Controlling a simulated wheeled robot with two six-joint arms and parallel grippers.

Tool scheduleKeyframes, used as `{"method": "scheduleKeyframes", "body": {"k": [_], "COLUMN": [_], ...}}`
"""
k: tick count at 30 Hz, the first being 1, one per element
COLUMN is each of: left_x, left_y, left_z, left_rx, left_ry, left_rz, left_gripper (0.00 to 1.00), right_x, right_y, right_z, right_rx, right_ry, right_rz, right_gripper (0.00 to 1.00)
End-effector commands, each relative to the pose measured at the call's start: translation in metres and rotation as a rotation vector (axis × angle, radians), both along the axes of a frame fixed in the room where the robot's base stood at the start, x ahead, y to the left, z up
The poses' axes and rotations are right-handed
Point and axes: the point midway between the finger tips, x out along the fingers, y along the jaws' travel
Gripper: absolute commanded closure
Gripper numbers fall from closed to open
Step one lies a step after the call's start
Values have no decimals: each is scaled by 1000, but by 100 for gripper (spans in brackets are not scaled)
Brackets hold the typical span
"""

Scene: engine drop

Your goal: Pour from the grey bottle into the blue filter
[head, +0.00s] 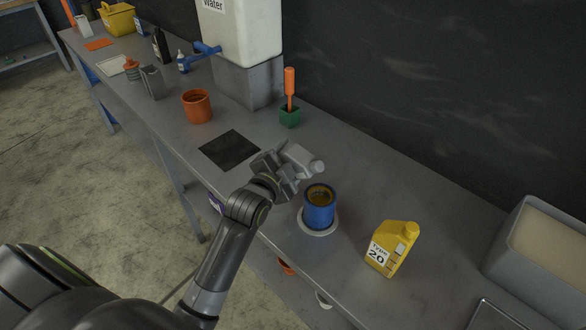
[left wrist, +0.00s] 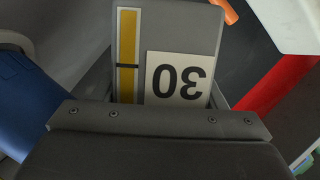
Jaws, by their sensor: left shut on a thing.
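The grey bottle (head: 302,157) is held in my left gripper (head: 283,173), which is shut on it. The bottle is tipped over, with its neck end pointing right. It shows just above the blue filter (head: 319,211) in the head view; no stream of liquid shows. The filter stands upright on a pale ring on the bench. In the left wrist view the grey bottle (left wrist: 190,32) shows a "30" label and a yellow strip, and the blue filter (left wrist: 28,105) is at the left edge. My right gripper is in neither view.
A yellow "Type 20" jug (head: 391,250) stands right of the filter. A dark mat (head: 230,150), an orange cup (head: 197,106) and a green holder (head: 290,117) with an orange-handled tool lie behind. A grey bin (head: 540,255) is at right. The bench's front edge is close.

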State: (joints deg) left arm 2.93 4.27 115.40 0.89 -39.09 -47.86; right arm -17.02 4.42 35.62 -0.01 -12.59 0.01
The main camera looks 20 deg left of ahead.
Motion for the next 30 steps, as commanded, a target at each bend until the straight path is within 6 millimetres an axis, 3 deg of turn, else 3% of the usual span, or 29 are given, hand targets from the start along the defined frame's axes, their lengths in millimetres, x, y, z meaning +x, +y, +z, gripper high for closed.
{"method": "scheduleKeyframes", "body": {"k": [1, 3, 30], "left_x": [1, 1, 0], "left_y": [2, 1, 2], "left_z": [-6, 1, -2], "left_rx": [30, 29, 34], "left_ry": [-12, -10, -12], "left_rz": [0, 0, 0], "left_gripper": [75, 75, 75], "right_x": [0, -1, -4], "right_y": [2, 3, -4], "right_z": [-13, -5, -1], "right_rx": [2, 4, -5], "right_ry": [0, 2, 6], "right_rz": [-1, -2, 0], "right_gripper": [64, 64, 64]}}
